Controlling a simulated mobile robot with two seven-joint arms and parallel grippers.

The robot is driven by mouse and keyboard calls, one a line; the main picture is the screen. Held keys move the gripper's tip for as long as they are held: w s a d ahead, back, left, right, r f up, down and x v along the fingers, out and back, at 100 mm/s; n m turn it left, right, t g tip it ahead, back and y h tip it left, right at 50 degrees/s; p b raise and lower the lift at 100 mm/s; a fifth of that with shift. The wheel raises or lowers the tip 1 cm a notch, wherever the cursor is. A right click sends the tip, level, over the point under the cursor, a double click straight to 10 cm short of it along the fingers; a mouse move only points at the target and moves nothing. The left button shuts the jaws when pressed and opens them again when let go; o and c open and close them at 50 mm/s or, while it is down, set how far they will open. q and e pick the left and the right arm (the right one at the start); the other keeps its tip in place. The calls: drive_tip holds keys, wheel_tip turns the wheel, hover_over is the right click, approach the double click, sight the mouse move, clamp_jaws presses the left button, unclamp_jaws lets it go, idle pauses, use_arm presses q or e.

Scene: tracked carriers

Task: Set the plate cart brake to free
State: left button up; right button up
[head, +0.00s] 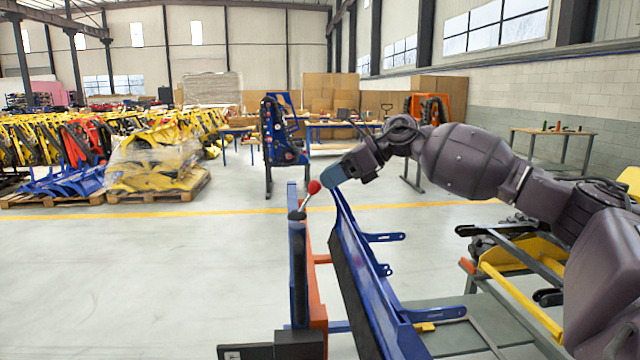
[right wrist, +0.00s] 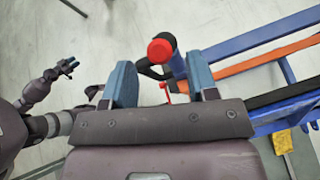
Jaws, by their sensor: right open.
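The brake lever has a red ball knob (head: 314,187) on a short pale rod, which leans up and right from the top of a blue post (head: 298,260) on the cart. My right gripper (head: 334,174) is just right of and above the knob. In the right wrist view the red knob (right wrist: 160,50) appears between the two blue fingers of my right gripper (right wrist: 160,82). These fingers are apart with nothing clamped. My left gripper (right wrist: 70,66) shows small at the left of that view, away from the cart; its jaw gap is too small to judge.
A long blue side frame (head: 372,280) stands right of the post, under my right arm. A yellow bar (head: 520,300) and metal parts lie at the right. Open floor (head: 150,280) lies left of the cart. Loaded pallets (head: 155,192) stand farther back.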

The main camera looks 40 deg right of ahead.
use_arm(q)
drive_tip(key=shift+w+r, duration=0.25)
use_arm(e)
drive_tip(key=v, duration=0.7)
use_arm(q)
drive_tip(key=shift+s+f, duration=0.2)
drive_tip(key=shift+s, duration=0.2)
use_arm(e)
drive_tip(key=shift+r, duration=0.1)
